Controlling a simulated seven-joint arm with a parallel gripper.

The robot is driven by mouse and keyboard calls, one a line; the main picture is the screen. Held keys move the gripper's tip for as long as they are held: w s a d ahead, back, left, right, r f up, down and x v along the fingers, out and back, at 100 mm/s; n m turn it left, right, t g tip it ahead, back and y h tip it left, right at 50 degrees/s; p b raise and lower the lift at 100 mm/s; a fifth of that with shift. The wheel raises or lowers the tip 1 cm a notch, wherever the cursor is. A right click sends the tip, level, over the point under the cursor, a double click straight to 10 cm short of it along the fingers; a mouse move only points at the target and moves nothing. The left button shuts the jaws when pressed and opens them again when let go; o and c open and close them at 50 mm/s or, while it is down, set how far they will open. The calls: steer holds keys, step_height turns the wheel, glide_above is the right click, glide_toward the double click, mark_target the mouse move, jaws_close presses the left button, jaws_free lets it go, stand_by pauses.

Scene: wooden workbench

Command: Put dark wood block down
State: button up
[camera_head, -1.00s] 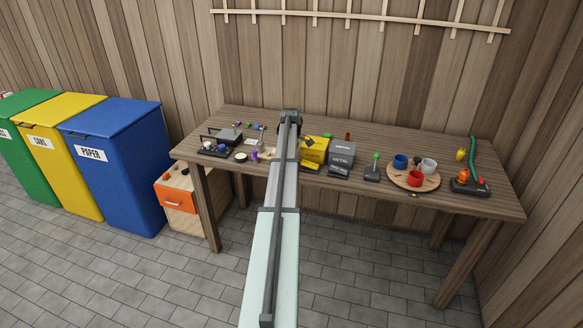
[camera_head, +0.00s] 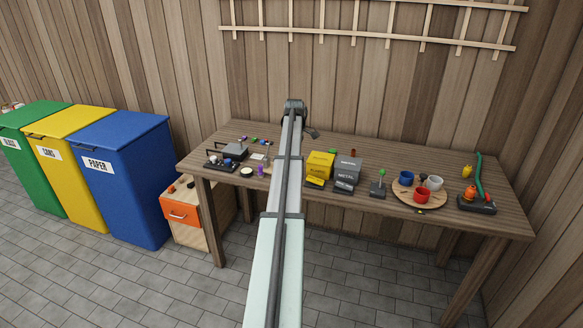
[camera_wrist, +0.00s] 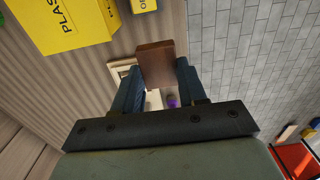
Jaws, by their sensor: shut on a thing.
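The dark wood block (camera_wrist: 156,64) is a brown block between the two fingers of my gripper (camera_wrist: 160,78) in the wrist view. My gripper is shut on it, with the block sticking out past the fingertips. Bench planks show behind the block; I cannot tell how high above the bench it is. In the head view my own arm hides the block and the fingers.
A yellow box (camera_head: 320,163) and a grey metal box (camera_head: 347,169) stand right of my arm. A round board (camera_head: 415,204) holds cups farther right. A small purple thing (camera_head: 261,170) and a dark tray (camera_head: 222,165) lie left.

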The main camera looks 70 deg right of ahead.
steer(key=w+d+r+m, duration=0.3)
steer(key=d+r+m, duration=0.1)
steer(key=r+m, duration=0.25)
steer(key=w+d+r+m, duration=0.3)
steer(key=w+r+m, duration=0.15)
steer(key=m, duration=0.35)
steer(key=f+m, duration=0.4)
steer(key=f, duration=0.2)
steer(key=f+m, duration=0.4)
steer(key=f, duration=0.1)
steer(key=f+m, duration=0.4)
steer(key=f, duration=0.2)
steer(key=shift+s+a+f+m, duration=0.1)
steer(key=shift+s+f+m, duration=0.2)
steer(key=shift+s, duration=0.1)
stand_by(0.4)
steer(key=shift+f, duration=0.1)
steer(key=o, duration=0.6)
steer(key=shift+c, duration=0.2)
steer(key=o, duration=0.5)
steer(key=shift+c, duration=0.2)
